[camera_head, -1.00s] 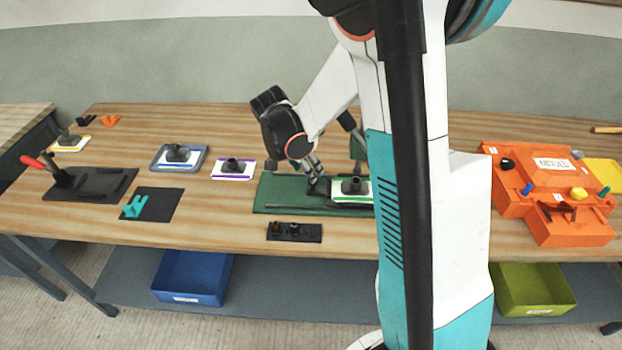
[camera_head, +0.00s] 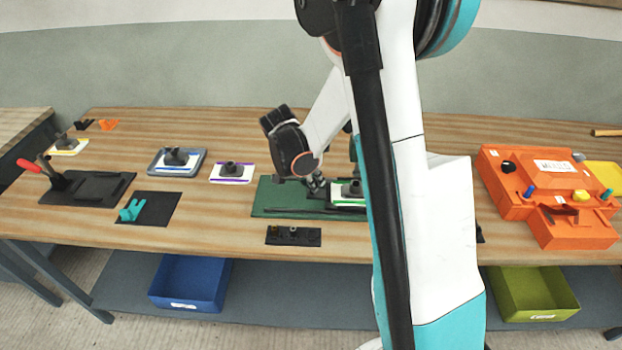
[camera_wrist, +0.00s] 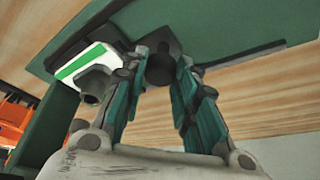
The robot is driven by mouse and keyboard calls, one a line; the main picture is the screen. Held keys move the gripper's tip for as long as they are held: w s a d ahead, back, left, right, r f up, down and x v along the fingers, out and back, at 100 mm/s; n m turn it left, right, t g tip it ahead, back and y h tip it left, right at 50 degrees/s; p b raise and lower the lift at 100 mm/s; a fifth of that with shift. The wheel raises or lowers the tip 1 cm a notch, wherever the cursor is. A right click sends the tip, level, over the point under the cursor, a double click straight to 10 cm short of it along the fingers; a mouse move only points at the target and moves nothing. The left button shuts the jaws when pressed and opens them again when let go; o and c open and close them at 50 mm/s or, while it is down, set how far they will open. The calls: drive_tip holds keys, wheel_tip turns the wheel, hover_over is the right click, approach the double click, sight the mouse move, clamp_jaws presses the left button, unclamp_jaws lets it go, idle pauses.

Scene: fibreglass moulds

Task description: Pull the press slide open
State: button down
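The press has a long green base (camera_head: 272,197) on the bench, with dark rails. On its slide lies a white plate with a green stripe (camera_head: 339,201), partly hidden behind my arm. The plate also shows at the left in the wrist view (camera_wrist: 88,64), with a dark stub on it. My gripper (camera_head: 316,186) is low over the base, at the left end of the slide.
An orange mould (camera_head: 545,190) stands at the right. A purple-striped plate (camera_head: 233,180), a blue-grey tray (camera_head: 157,170) and a black block (camera_head: 293,243) lie left and in front of the press. A red-handled clamp on a black plate (camera_head: 85,189) is further left. Bare wood surrounds the base's left end.

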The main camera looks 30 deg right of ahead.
drive_tip(key=w+a, duration=0.2)
drive_tip(key=a, duration=0.1)
drive_tip(key=w+a, duration=0.2)
drive_tip(key=a, duration=0.1)
drive_tip(key=w+a, duration=0.2)
drive_tip(key=a, duration=0.2)
drive_tip(key=shift+w+b, duration=0.3)
drive_tip(key=shift+w, duration=0.1)
drive_tip(key=c, duration=1.3)
unclamp_jaws()
drive_tip(key=v, duration=1.2)
